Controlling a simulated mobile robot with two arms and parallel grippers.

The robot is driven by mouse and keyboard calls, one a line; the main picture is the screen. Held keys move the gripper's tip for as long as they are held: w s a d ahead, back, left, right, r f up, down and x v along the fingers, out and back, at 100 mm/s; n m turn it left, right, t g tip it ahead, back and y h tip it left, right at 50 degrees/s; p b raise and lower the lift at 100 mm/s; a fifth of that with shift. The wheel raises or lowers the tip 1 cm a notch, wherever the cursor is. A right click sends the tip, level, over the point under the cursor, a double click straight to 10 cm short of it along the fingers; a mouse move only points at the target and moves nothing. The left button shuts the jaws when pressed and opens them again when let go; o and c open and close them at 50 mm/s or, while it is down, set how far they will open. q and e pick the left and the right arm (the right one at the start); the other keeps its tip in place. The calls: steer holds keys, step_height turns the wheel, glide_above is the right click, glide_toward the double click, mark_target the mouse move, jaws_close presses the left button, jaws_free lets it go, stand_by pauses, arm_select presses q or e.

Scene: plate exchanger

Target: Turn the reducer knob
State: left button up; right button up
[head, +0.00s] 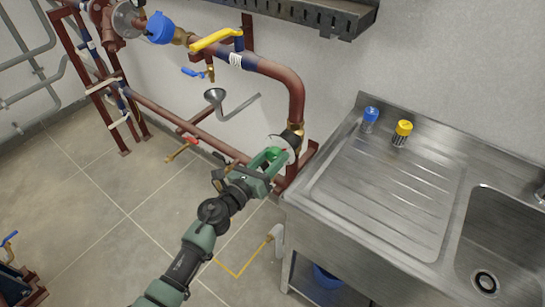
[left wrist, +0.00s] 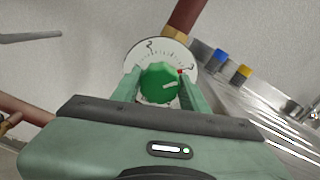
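My left gripper (left wrist: 160,88) has one finger on each side of the knob. Whether the fingers press on it or leave a slim gap is not clear. In the head view the left gripper (head: 272,160) is at the lower end of the red-brown pipe and mostly hides the knob. My right gripper is not in view.
A steel sink unit (head: 385,185) stands close on the right, with a blue-capped jar (head: 369,119) and a yellow-capped jar (head: 402,133) on it. Red-brown pipes (head: 293,95) run along the wall, with a yellow-handled valve (head: 216,40).

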arm_select(q)
steer(key=c, duration=0.5)
steer(key=shift+c, duration=0.2)
steer(key=shift+n, duration=0.3)
steer(key=n+p, duration=0.1)
steer(key=n, duration=0.3)
steer(key=shift+f+n+p, duration=0.1)
steer(key=shift+n+p, duration=0.35)
steer(key=shift+n, duration=1.55)
steer(key=o, duration=1.4)
